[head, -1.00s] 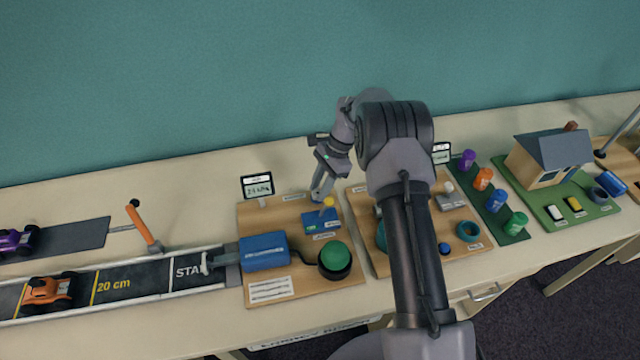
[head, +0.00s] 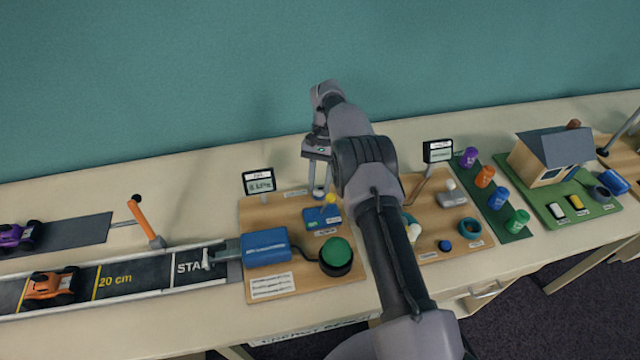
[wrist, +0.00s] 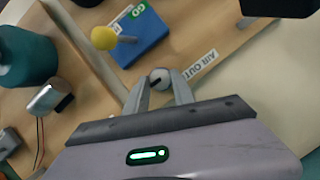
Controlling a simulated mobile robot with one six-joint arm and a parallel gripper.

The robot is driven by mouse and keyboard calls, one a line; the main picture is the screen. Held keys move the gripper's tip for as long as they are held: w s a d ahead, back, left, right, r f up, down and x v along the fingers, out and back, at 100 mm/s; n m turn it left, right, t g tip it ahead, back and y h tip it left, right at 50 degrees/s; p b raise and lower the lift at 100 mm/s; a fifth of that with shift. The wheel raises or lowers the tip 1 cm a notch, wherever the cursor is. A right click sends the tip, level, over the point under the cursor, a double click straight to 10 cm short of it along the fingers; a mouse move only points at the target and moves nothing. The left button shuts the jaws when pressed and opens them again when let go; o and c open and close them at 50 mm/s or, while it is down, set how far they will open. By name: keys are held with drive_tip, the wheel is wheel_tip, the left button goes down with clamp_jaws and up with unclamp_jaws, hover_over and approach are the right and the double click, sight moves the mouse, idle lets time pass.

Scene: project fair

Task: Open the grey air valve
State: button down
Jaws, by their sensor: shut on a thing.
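The grey air valve is a small round grey knob (wrist: 160,76) with a dark slot, beside an "AIR OUT" label (wrist: 203,64) on the wooden board. My gripper (wrist: 159,84) is shut on the knob, with a fingertip on each side of it in the wrist view. In the head view my gripper (head: 318,190) points down at the back right of the air board (head: 290,213). The knob is mostly hidden by the fingers there.
A blue block (wrist: 138,38) with a yellow-topped lever (wrist: 104,38) stands close to the fingers. A small display (head: 258,182) stands at the board's back. A green button (head: 336,251) and blue box (head: 265,246) are in front.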

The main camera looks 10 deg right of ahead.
drive_tip(key=shift+n, duration=0.4)
idle(0.3)
drive_tip(key=c, duration=1.1)
unclamp_jaws()
